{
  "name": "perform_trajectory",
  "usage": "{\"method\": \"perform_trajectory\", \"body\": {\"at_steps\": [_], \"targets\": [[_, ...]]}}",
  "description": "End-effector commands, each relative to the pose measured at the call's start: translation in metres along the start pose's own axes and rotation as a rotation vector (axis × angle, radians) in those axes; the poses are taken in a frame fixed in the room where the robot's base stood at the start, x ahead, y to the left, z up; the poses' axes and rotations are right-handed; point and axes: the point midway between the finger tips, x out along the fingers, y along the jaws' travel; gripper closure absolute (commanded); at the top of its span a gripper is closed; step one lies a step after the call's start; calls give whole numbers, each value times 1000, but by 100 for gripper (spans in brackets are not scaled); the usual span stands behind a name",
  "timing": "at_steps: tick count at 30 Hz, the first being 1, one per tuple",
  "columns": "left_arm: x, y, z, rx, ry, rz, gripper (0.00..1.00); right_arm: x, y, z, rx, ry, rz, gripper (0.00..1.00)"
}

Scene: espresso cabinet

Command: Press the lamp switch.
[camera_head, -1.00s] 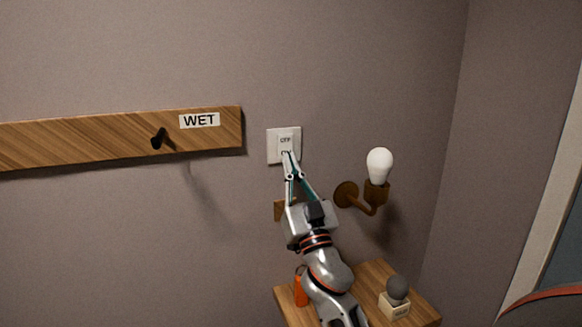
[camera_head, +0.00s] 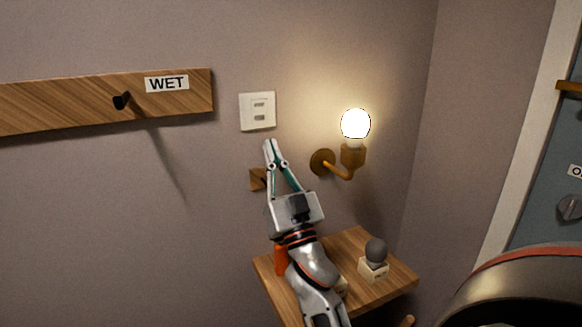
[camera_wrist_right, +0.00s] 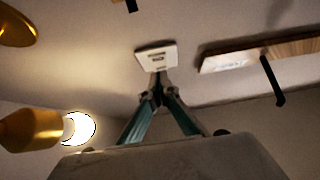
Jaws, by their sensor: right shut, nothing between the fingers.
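The lamp switch (camera_head: 257,111) is a white square plate on the wall, with small dark markings on its face. It also shows in the right wrist view (camera_wrist_right: 156,57). The wall lamp (camera_head: 355,125) to its right has a brightly glowing bulb on a brass and brown bracket. My right gripper (camera_head: 270,145) is shut and empty, its fingertips pointing up just below the switch plate in the head view. In the right wrist view its fingers (camera_wrist_right: 157,82) point toward the plate. Whether the tips touch it I cannot tell. My left gripper is not in view.
A wooden rail (camera_head: 60,103) with a black peg and a "WET" label is on the wall to the left. A small wooden table (camera_head: 345,250) below holds an orange object (camera_head: 281,260) and a grey ball on a pale block (camera_head: 374,262). A door frame stands at the right.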

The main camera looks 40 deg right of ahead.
Motion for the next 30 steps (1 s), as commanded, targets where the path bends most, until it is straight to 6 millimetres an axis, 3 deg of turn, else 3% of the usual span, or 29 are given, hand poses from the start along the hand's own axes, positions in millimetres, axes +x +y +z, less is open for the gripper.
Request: {"method": "perform_trajectory", "body": {"at_steps": [6, 13, 19, 30], "targets": [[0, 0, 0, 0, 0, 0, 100, -37, 0, -36, 0, 1, -2, 100], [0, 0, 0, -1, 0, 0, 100, -66, 0, -61, 0, 1, -1, 100], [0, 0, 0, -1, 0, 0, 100, -76, 0, -71, 0, 3, -2, 100], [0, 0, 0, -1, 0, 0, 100, -77, 0, -73, 0, 3, -2, 100]]}}
